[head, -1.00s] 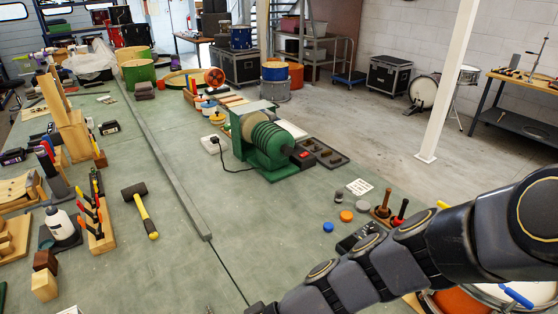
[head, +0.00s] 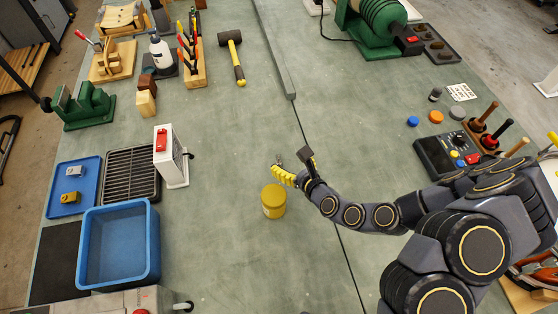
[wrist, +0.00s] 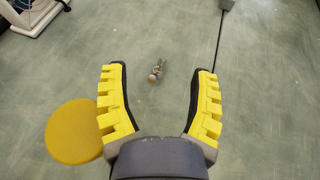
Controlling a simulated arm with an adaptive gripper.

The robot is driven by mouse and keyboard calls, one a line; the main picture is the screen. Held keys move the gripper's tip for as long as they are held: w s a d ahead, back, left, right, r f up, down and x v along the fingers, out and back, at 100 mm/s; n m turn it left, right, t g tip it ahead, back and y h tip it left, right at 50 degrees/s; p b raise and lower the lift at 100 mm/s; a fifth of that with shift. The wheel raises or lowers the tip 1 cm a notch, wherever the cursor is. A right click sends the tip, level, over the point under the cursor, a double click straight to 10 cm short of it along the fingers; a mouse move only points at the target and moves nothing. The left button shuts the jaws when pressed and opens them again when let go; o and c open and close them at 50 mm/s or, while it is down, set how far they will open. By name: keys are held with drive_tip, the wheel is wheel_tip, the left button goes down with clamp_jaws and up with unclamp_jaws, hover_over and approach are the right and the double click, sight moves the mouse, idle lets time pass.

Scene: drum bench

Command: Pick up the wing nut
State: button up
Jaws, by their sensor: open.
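A small metallic piece, seemingly the wing nut (wrist: 157,70), lies on the green bench top in the wrist view. Its near end looks tan and rounded; its finer shape is too small to tell. It also shows as a small dark grey spot just beyond the fingers in the head view (head: 279,160). My gripper (wrist: 160,73) is open, its yellow-padded fingers to the left and right of the piece in the picture, with nothing held. In the head view my gripper (head: 283,175) is low over the middle of the bench.
A yellow-lidded jar (head: 273,200) stands close to my gripper; its lid (wrist: 75,132) is beside the left finger in the wrist view. A white box with a red top (head: 168,155), a black rack (head: 131,176) and a blue bin (head: 119,247) stand left. Bench beyond the piece is clear.

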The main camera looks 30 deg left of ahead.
sight(281, 164)
wheel_tip(281, 164, down, 6)
drive_tip(key=shift+a+f, duration=0.1)
drive_tip(key=shift+f, duration=0.05)
drive_tip(key=shift+x, duration=2.35)
clamp_jaws()
